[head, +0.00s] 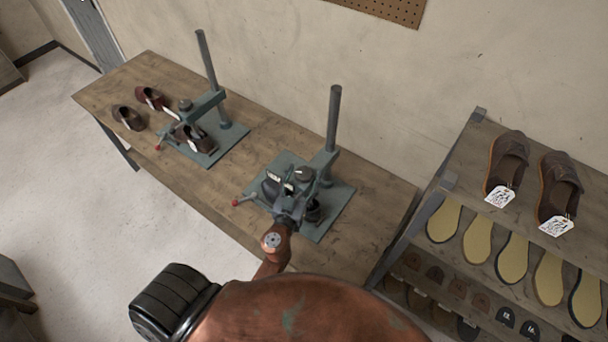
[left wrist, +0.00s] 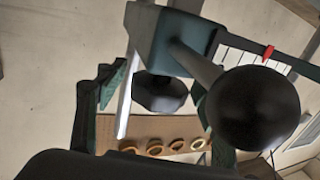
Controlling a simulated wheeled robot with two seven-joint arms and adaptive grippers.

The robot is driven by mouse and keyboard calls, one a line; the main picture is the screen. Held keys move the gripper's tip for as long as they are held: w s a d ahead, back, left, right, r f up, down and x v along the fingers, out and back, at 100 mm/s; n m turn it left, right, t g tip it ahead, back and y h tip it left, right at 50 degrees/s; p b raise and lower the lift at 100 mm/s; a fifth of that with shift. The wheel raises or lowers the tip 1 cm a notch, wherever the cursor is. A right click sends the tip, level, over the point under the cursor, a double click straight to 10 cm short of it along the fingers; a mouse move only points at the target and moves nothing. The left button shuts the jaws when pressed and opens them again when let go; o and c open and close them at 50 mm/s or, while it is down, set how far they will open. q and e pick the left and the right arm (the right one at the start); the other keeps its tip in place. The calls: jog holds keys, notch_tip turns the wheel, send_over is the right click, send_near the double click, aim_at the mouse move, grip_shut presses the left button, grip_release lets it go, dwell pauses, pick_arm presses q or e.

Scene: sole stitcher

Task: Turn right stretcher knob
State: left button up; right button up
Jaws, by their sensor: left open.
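The right stretcher (head: 335,152) is a teal press with a tall grey post and a flat base plate, on the wooden bench. Its dark round knob (head: 304,174) sits on top of the press arm. My left gripper (head: 287,186) is right at the knob, reaching over from the near side, and hides part of the stretcher below. In the left wrist view, the dark knob (left wrist: 160,92) shows in the space between my open fingers, beside the teal block (left wrist: 172,42). I cannot tell whether the fingers touch it. My right gripper is out of view.
The post's dark round end (left wrist: 252,108) is close in the wrist view. A left stretcher (head: 214,102) with shoes stands farther left on the bench (head: 345,245). A rack (head: 438,190) with shoes and soles stands at right. The red-tipped lever (head: 240,201) sticks out left.

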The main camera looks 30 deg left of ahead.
pick_arm(q)
jog(key=shift+c, duration=0.5)
jog(key=c, duration=1.1)
jog(key=shift+o, duration=0.2)
jog(key=shift+h, duration=0.3)
